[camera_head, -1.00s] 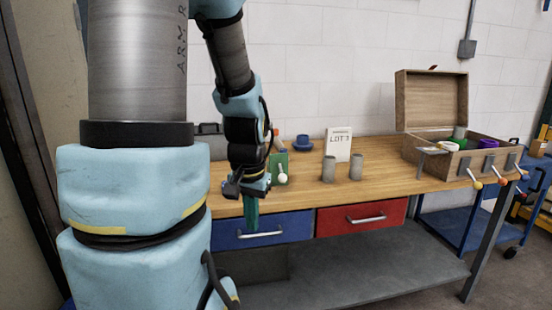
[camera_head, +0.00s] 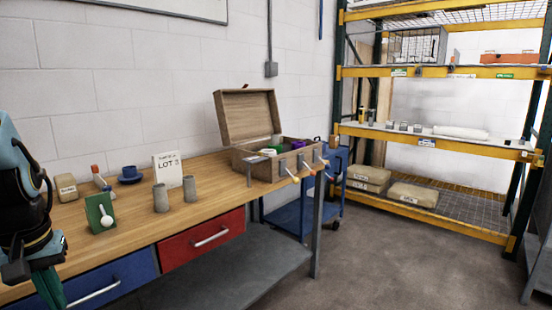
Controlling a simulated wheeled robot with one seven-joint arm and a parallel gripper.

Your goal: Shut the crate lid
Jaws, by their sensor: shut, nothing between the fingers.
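The wooden crate (camera_head: 245,164) stands at the right end of the workbench. Its lid (camera_head: 248,115) is up, tilted back towards the wall. Several things lie inside the crate, among them a purple one and a green one; their lower parts are hidden by the front wall. Handles with pale and orange ends stick out at the crate's front side. My gripper (camera_head: 45,285) is at the lower left edge of the view, in front of the bench and well apart from the crate. Its fingers point down, are shut and hold nothing.
A blue cart (camera_head: 300,215) is beyond the bench's right end. A yellow rack (camera_head: 440,130) stands at right. The floor in front is clear.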

